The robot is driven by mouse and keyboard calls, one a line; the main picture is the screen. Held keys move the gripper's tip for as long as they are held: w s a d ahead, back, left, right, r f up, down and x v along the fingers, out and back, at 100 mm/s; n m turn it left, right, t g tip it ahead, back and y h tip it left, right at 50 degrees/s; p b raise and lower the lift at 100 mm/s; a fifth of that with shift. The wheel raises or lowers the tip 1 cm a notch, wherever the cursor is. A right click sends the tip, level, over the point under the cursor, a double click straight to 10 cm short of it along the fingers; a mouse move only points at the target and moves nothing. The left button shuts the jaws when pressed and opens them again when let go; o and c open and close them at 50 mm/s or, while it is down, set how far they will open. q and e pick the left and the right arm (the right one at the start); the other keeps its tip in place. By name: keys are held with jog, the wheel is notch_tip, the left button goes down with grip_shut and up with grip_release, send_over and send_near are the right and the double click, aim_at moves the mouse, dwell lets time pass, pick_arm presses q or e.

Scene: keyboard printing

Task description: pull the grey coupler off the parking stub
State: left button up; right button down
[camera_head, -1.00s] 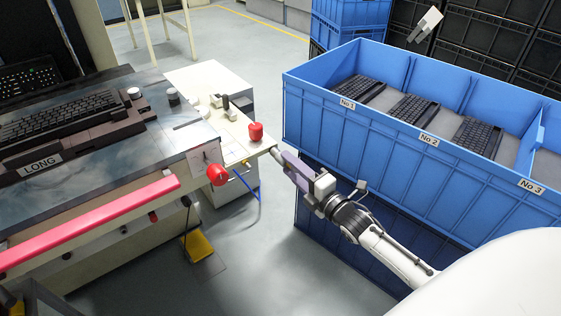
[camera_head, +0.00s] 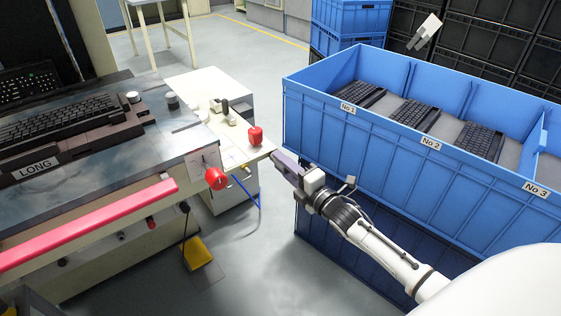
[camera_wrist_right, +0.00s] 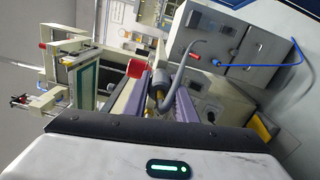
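My right gripper (camera_head: 275,155) is at the front right corner of the pale side counter in the head view. In the right wrist view its two purple fingers (camera_wrist_right: 158,95) are apart. The grey coupler (camera_wrist_right: 158,92) lies between them, with a grey curved hose (camera_wrist_right: 187,60) running up from it. I cannot tell whether the fingers touch the coupler. The parking stub is hidden or too small to make out. My left gripper is not in view.
A red knob (camera_head: 255,135) stands on the counter (camera_head: 235,155), close to the right gripper; another red knob (camera_head: 216,179) is on the bench end. A blue hose (camera_head: 252,190) hangs below. Blue bins (camera_head: 370,150) with keyboards stand to the right.

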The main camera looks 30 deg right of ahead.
jog(key=c, duration=2.1)
grip_release()
grip_shut()
jog(key=shift+s+d+p, duration=0.15)
jog(key=shift+s+p, duration=0.95)
jog(key=shift+s, duration=0.75)
